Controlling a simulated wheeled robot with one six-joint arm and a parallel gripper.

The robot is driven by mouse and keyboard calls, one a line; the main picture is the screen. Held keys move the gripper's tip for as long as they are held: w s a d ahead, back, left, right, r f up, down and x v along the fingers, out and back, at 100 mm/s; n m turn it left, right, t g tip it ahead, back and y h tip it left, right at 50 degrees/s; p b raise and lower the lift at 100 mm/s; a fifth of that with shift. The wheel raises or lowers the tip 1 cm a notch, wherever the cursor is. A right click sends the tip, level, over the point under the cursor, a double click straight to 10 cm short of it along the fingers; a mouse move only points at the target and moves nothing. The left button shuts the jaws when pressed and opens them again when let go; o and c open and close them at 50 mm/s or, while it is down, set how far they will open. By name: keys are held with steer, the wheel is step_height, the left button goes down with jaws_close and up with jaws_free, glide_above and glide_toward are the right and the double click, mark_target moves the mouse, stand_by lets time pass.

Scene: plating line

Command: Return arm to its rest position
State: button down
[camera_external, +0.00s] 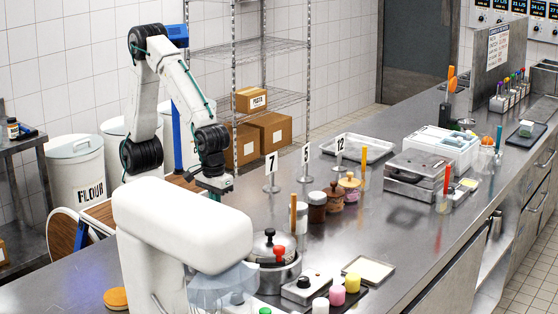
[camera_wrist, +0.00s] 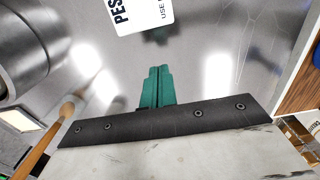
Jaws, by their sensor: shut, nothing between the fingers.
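My white arm (camera_external: 172,80) is raised and bent, with its black joints showing. Its forearm slopes down to my gripper (camera_external: 214,193), which hangs over the steel counter (camera_external: 400,215) behind my white body. The fingertips are small and partly hidden in the external view. In the wrist view the green fingers of my gripper (camera_wrist: 157,88) lie together, shut and empty. Bare, shiny metal shows around them.
Number stands, including stand 7 (camera_external: 271,167), rise right of my gripper. A printed label (camera_wrist: 140,14) and a wooden handle (camera_wrist: 52,145) show in the wrist view. A flour bin (camera_external: 78,175) stands left.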

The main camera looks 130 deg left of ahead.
step_height(320, 180, up, 6)
stand_by(0.4)
steer(key=s+a+r+m, duration=0.1)
steer(key=s+a+m, duration=0.2)
steer(key=s+m, duration=0.3)
steer(key=s+a+r+m+t, duration=0.1)
steer(key=s+m, duration=0.5)
steer(key=s, duration=0.6)
steer(key=s+a+r+m, duration=0.2)
steer(key=s+a+m, duration=0.2)
steer(key=s, duration=0.5)
steer(key=shift+s+a+m, duration=0.15)
steer(key=shift+a+m, duration=0.15)
steer(key=shift+m, duration=0.7)
